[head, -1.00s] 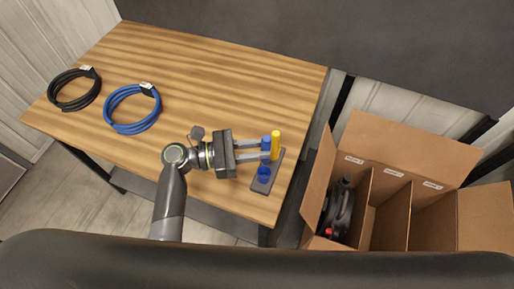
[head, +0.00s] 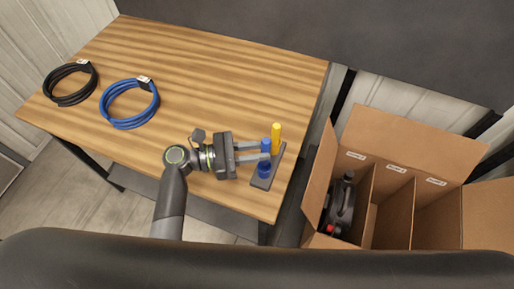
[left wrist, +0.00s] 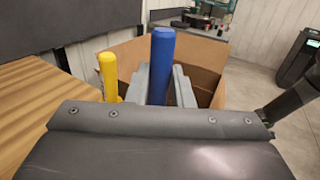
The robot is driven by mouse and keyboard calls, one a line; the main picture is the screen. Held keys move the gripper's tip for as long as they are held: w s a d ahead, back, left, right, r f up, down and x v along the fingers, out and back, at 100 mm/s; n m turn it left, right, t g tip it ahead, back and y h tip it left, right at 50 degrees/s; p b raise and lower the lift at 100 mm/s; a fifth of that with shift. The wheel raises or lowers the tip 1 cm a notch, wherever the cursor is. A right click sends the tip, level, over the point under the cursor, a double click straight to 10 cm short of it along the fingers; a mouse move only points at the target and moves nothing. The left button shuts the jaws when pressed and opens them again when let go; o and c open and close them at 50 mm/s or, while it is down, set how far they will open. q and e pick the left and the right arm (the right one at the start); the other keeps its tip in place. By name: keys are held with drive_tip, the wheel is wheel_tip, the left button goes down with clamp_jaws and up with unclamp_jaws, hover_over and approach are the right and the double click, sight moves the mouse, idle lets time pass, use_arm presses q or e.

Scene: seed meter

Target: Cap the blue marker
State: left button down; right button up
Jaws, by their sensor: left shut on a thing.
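My left gripper (head: 264,150) is shut on a blue cylinder, apparently the blue marker (head: 266,144), held upright. It also shows between the fingers in the left wrist view (left wrist: 162,65). A shorter blue piece, apparently the cap (head: 264,169), stands on a dark grey holder (head: 261,184). In the head view, the held marker is just above and beside the cap; I cannot tell whether they touch. A yellow marker (head: 276,139) stands upright at the far end of the holder and shows left of the fingers in the left wrist view (left wrist: 109,76). My right gripper is not in view.
The wooden table (head: 200,80) has a blue cable coil (head: 131,122) and a black cable coil (head: 70,102) at left. An open cardboard box (head: 412,130) with compartments stands right of the table, with a dark object (head: 341,208) in its left compartment. The table's middle is clear.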

use_arm(q)
drive_tip(key=shift+f, duration=0.3)
drive_tip(key=shift+f, duration=0.35)
drive_tip(key=shift+f, duration=0.25)
idle(0.5)
drive_tip(key=shift+f, duration=0.25)
drive_tip(key=shift+f+b, duration=0.25)
drive_tip(key=shift+b, duration=0.1)
drive_tip(key=shift+f, duration=0.25)
drive_tip(key=shift+f+b, duration=0.45)
drive_tip(key=shift+f, duration=0.35)
idle(1.4)
